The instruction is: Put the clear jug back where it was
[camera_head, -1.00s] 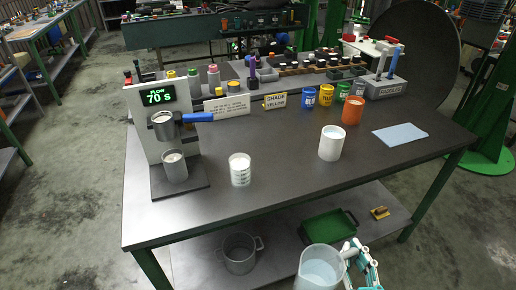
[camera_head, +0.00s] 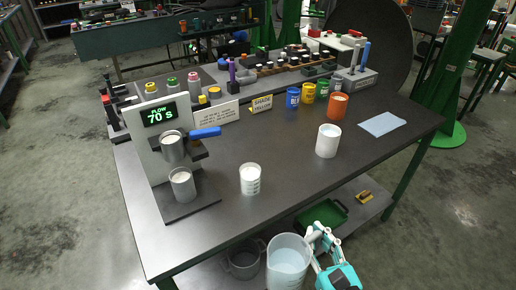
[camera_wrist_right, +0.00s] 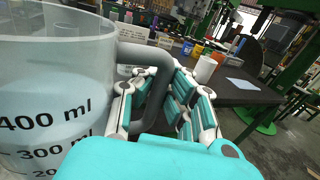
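The clear jug (camera_head: 288,264) shows at the bottom of the head view, in front of the table's near edge. It holds a clear, pale liquid. In the right wrist view the jug (camera_wrist_right: 50,100) fills the left side, upright, with printed ml marks. My right gripper (camera_head: 318,240) is at the jug's right side. In the wrist view the fingers of my right gripper (camera_wrist_right: 165,95) are around the grey handle (camera_wrist_right: 158,60), holding the jug. The jug's base is cut off in both views. My left gripper is not in view.
The dark table (camera_head: 290,185) bears a flow stand (camera_head: 160,145), a graduated beaker (camera_head: 250,180), a white cup (camera_head: 328,142), an orange cup (camera_head: 338,106) and a blue cloth (camera_head: 382,124). The lower shelf holds a metal pot (camera_head: 243,262) and a green tray (camera_head: 322,216). The table's front middle is clear.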

